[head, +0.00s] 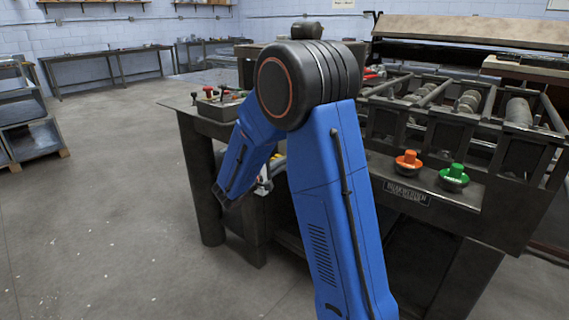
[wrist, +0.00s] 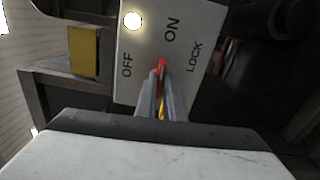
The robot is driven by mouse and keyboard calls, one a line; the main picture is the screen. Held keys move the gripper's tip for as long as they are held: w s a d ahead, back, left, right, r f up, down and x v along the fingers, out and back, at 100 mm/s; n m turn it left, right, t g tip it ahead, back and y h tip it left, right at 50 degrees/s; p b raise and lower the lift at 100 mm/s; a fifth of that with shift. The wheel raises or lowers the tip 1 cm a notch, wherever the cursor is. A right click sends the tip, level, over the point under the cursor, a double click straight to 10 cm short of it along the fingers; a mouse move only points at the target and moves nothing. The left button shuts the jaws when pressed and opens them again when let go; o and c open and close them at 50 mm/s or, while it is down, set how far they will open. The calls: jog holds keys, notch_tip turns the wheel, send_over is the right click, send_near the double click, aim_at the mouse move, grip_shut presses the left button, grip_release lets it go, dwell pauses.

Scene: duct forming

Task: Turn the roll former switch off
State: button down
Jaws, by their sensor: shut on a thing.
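The roll former switch panel (wrist: 150,40) is a pale plate in the wrist view, marked OFF, ON and LOCK. A small round lamp on it looks bright. The red switch handle (wrist: 161,66) stands at the panel's lower middle, below and between the OFF and ON marks. My gripper (wrist: 161,90) is shut on the red handle, with a finger on each side. Which mark the handle points to, I cannot tell. In the head view my blue arm hides the panel and most of my gripper.
The roll former (head: 455,110) carries an orange button (head: 408,160) and a green button (head: 454,175) on its front. A yellow block (wrist: 84,52) sits left of the panel in the wrist view. The floor (head: 90,220) at left is clear.

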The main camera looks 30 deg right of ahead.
jog(key=shift+f+n, duration=0.1)
jog(key=shift+n, duration=8.5)
jog(key=c, duration=1.9)
grip_release()
jog(key=shift+o, duration=0.2)
jog(key=shift+a, duration=0.1)
jog(key=v, duration=1.7)
jog(key=shift+a, duration=0.15)
jog(key=shift+s, duration=0.1)
